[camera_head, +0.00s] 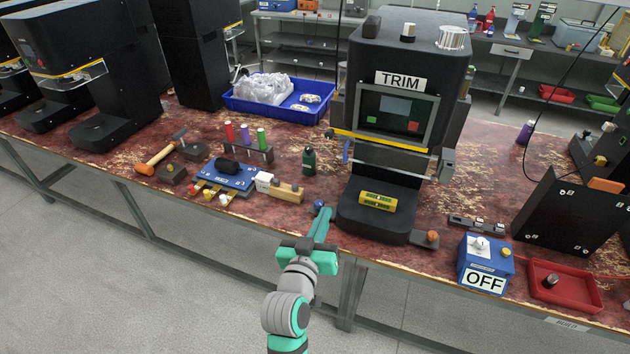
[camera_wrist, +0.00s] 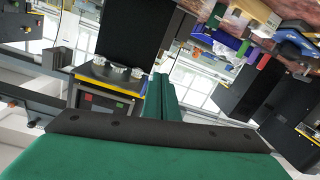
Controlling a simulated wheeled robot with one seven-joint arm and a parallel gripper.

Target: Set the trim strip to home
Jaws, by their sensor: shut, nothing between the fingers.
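The black machine (camera_head: 408,90) with a TRIM sign (camera_head: 400,79) stands at the middle right of the bench, with a screen (camera_head: 396,116) on its front and knobs on top. A low dark strip (camera_head: 476,224) with small light pieces on it lies on the bench right of the machine's base; I cannot tell if it is the trim strip or where it is set. My teal gripper (camera_head: 322,213) is shut and empty at the bench's front edge, left of the machine's base. In the wrist view my shut fingers (camera_wrist: 160,95) point away from the camera.
A blue ball-topped piece (camera_head: 318,205) shows by my fingertips; contact is unclear. A yellow-green cylinder (camera_head: 377,202) lies on the machine's base. Right of it are a blue OFF box (camera_head: 485,262) and a red tray (camera_head: 592,291). Tools and a blue board (camera_head: 228,177) crowd the left.

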